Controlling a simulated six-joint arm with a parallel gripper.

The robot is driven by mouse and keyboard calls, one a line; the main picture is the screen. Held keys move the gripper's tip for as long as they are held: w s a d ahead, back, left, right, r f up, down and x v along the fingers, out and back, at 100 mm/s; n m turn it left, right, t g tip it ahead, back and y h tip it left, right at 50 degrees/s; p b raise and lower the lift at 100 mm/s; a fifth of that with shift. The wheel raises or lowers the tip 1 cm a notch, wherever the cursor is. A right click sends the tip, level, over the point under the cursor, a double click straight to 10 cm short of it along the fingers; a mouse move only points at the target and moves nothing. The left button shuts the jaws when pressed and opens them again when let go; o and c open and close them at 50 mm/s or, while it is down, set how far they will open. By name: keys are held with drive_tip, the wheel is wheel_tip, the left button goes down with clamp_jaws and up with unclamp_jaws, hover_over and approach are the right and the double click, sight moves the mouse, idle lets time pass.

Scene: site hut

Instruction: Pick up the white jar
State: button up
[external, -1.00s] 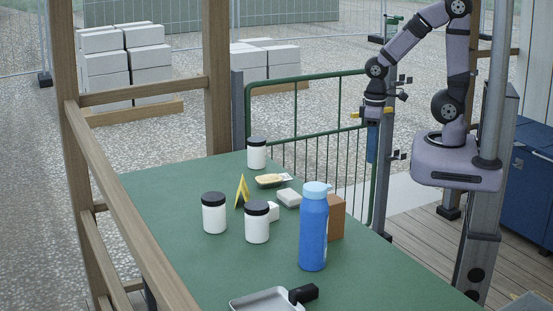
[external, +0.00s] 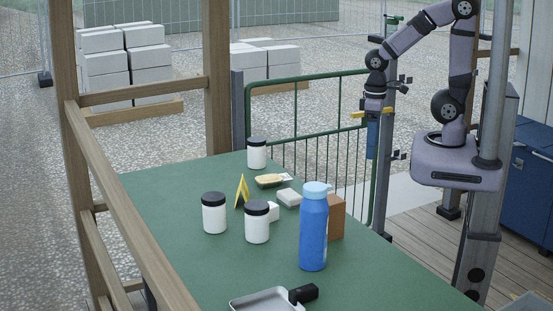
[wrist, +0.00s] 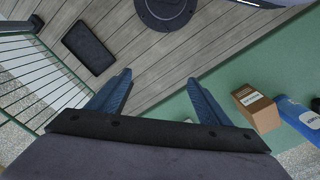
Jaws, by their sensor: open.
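Three white jars with black lids stand upright on the green table. One white jar (external: 257,157) is at the far end. A second white jar (external: 214,216) is at the left, and a third white jar (external: 257,226) stands just right of it. My gripper (external: 372,152) hangs in the air beyond the table's right side, apart from all the jars. In the wrist view my gripper (wrist: 158,95) shows two blue fingers spread apart with nothing between them. No jar shows in the wrist view.
The green table (external: 170,190) also holds a blue bottle (external: 313,235), a brown box (external: 336,217), white blocks (external: 288,198), a yellow sign (external: 242,191), a butter dish (external: 269,181) and a dustpan (external: 268,300). A green railing (external: 308,82) runs behind. The table's left part is clear.

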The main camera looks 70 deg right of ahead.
sight(252, 211)
drive_tip(key=w+a+m+g+y+b, duration=0.1)
drive_tip(key=w+a+m+y+b, duration=0.35)
drive_tip(key=a, duration=0.55)
drive_tip(key=w+a+m+g+y+b, duration=0.1)
drive_tip(key=w+a+m+y+b, duration=0.2)
drive_tip(key=a+m+y, duration=0.5)
drive_tip(key=w+a+r+m+t+y+b, duration=0.1)
drive_tip(key=w+a+m+t+y+b, duration=0.25)
drive_tip(key=w, duration=0.55)
drive_tip(key=w+a+r+m+t+y+b, duration=0.1)
drive_tip(key=w+a+m+t+y+b, duration=0.1)
drive_tip(key=w+a+m, duration=0.45)
drive_tip(key=f, duration=0.3)
drive_tip(key=d+f+n, duration=0.1)
drive_tip(key=f, duration=0.3)
drive_tip(key=w+f+n, duration=0.1)
drive_tip(key=f, duration=0.2)
drive_tip(key=shift+d+f+p, duration=0.15)
drive_tip(key=shift+d+p, duration=0.15)
drive_tip(key=shift+p, duration=0.05)
drive_tip(key=shift+w+a+p, duration=0.35)
drive_tip(key=shift+a+p, duration=0.25)
drive_tip(key=shift+a, duration=1.4)
drive_tip(key=shift+w+a+p, duration=0.4)
drive_tip(key=shift+a+p, duration=0.15)
drive_tip(key=shift+a, duration=1.4)
drive_tip(key=shift+w+a+p, duration=0.35)
drive_tip(key=shift+a+p, duration=0.25)
drive_tip(key=shift+a, duration=1.4)
drive_tip(key=shift+c, duration=0.6)
